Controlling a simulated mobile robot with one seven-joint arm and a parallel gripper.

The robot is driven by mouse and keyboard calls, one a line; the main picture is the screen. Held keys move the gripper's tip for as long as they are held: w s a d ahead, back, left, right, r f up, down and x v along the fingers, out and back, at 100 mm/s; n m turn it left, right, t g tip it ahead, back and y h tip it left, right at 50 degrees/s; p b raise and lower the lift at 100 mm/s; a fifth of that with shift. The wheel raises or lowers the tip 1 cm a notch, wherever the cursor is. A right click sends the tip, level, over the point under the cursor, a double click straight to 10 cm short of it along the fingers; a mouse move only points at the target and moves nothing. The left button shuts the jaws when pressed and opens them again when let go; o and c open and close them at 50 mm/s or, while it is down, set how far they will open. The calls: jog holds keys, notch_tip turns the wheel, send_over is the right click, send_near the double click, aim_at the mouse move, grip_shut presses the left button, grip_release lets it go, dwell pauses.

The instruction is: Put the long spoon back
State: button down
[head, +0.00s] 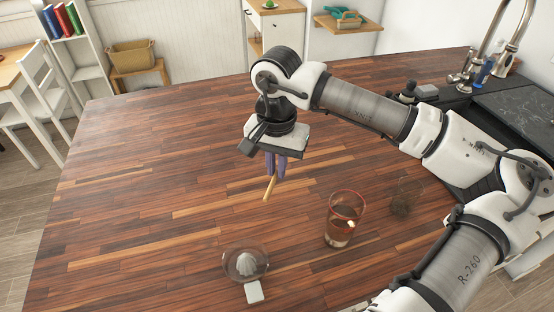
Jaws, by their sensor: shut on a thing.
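My gripper (275,166) points down above the wooden counter, left of the glass. It is shut on a thin tan wooden piece, which I take to be the long spoon (269,189). The piece hangs below the fingers, tilted, with its lower end toward the lower left. Its upper part is hidden by the fingers and the hand, so I cannot make out a bowl. Whether its tip touches the counter is hard to tell.
A clear tumbler (345,218) with a reddish rim stands right of my gripper, and a faint see-through vessel (406,196) is further right. A citrus juicer (245,264) and a small white block (254,292) lie in front. The counter's left side (140,190) is clear.

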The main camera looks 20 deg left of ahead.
notch_tip(320, 180, down, 6)
jog(key=b, duration=0.3)
jog(key=shift+w+f, duration=0.1)
notch_tip(320, 180, down, 2)
jog(key=b, duration=0.3)
jog(key=shift+f, duration=0.15)
jog(key=c, duration=1.4)
grip_release()
jog(key=shift+c, duration=0.2)
notch_tip(320, 180, up, 14)
jog(key=shift+f+b, duration=0.1)
jog(key=shift+b, duration=1.15)
